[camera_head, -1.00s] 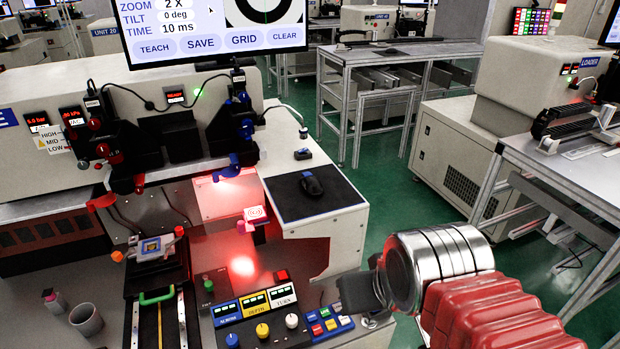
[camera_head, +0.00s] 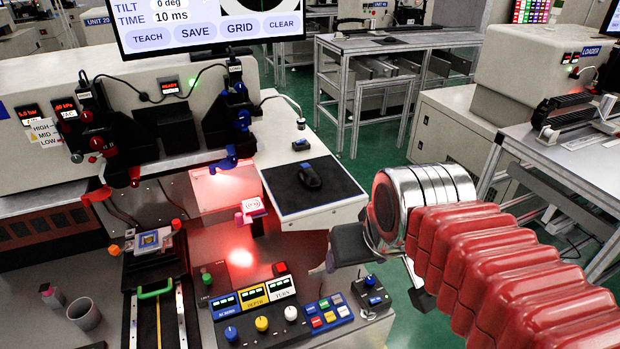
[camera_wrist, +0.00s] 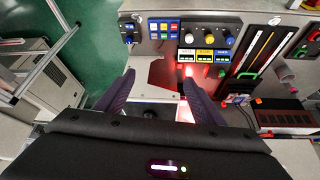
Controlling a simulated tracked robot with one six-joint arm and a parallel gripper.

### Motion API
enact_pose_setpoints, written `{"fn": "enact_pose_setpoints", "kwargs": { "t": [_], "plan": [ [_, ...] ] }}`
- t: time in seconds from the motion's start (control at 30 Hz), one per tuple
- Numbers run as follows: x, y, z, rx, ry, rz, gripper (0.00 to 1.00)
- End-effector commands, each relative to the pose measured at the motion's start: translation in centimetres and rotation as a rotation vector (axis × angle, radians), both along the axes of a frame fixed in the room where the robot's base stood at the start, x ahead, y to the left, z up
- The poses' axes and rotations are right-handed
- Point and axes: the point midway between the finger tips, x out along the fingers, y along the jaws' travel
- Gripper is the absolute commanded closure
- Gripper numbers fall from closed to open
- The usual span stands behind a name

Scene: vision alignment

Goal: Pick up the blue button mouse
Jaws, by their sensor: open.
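A dark computer mouse (camera_head: 309,177) lies on a black pad (camera_head: 290,207) on the white side table, in the head view. My gripper (camera_head: 335,258) is in front of the pad and to the right, apart from the mouse. In the wrist view my gripper (camera_wrist: 158,78) shows two dark fingers spread apart with nothing held between them. The mouse is not clearly seen in the wrist view; the gripper body hides the lower part.
A control panel (camera_head: 268,318) with knobs and buttons stands below my gripper, beside a small blue-knob box (camera_head: 372,296). A small dark device (camera_head: 301,144) sits behind the pad. The pad around the mouse is clear.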

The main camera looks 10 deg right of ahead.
Motion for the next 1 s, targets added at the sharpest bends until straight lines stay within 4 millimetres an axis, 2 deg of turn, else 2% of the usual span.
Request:
{"fn": "enact_pose_setpoints", "kwargs": {
  "t": [0.2, 0.5, 0.73, 1.0],
  "plan": [
    [4.5, 0.0, 2.3, -0.003, 0.015, 0.022, 0.31],
    [10.9, -0.1, 4.5, -0.005, 0.034, 0.053, 0.31],
    [15.9, -0.3, 5.3, -0.007, 0.048, 0.079, 0.31],
    [22.0, -0.5, 5.4, -0.008, 0.062, 0.109, 0.31]
  ]
}}
